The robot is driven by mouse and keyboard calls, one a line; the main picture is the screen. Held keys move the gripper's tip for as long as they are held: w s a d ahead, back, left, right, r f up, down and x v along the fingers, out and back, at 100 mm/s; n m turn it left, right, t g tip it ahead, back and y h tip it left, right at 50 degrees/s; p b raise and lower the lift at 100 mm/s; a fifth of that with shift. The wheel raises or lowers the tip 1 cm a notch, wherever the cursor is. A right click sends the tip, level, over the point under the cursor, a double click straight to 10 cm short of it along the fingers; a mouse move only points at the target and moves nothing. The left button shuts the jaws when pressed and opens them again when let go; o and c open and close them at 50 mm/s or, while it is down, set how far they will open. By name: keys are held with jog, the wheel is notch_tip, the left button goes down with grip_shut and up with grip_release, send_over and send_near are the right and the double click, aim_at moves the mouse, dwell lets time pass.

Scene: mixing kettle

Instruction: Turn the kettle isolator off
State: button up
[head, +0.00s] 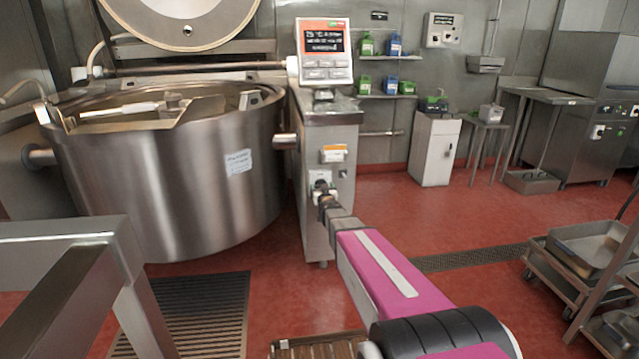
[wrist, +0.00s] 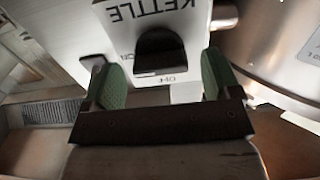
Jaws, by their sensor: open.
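The kettle isolator (head: 320,178) is on the front of the steel control pedestal beside the kettle, mostly behind my gripper in the head view. In the wrist view its white plate appears upside down, with KETTLE, ON and OFF lettering. ON is left of the black knob (wrist: 160,52) and OFF is below it. I cannot tell the knob's exact setting. My gripper (wrist: 158,76) is open, its green-padded fingers on either side of the knob with gaps visible. It also shows in the head view (head: 324,190), small and dark against the pedestal.
The large steel kettle (head: 190,185) stands close left of the pedestal. A display panel (head: 325,52) tops the pedestal, and an orange-and-white box (head: 333,153) is above the isolator. A trolley with trays (head: 590,250) is at right. Red floor is open behind and right of the pedestal.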

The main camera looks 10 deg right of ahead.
jog(key=shift+w, duration=0.6)
jog(key=c, duration=0.9)
